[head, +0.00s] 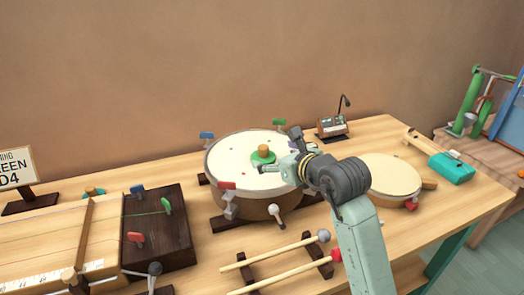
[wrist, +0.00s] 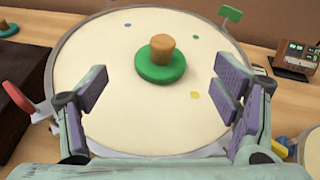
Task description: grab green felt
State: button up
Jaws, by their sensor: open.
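The green felt (head: 264,158) is a round green disc with an orange-brown knob on top. It lies on the pale skin of the large drum (head: 232,150). In the wrist view the green felt (wrist: 160,67) sits beyond the gap between my fingers, a little above the picture's middle. My gripper (head: 272,164) is open and empty, with its fingers over the drum and close to the felt in the head view. In the wrist view my gripper (wrist: 165,92) shows purple pads wide apart, one on each side, not touching the felt.
The drum rim carries coloured clamps, such as a green one (head: 279,122) and a red one (head: 228,187). A smaller drum (head: 392,177) stands right, and a small device (head: 332,127) behind. A stringed board (head: 60,240) and beaters (head: 280,254) lie in front and left.

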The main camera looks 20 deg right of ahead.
aim_at(265, 152)
jog(key=p+x, duration=0.1)
jog(key=x, duration=0.1)
jog(key=p+x, duration=0.1)
jog(key=x, duration=0.1)
jog(key=p+x, duration=0.1)
jog(key=x, duration=0.1)
jog(key=shift+r, duration=0.3)
jog(key=shift+w+f, duration=0.25)
jog(key=shift+w, duration=0.05)
jog(key=shift+c, duration=0.3)
jog(key=c, duration=1.6)
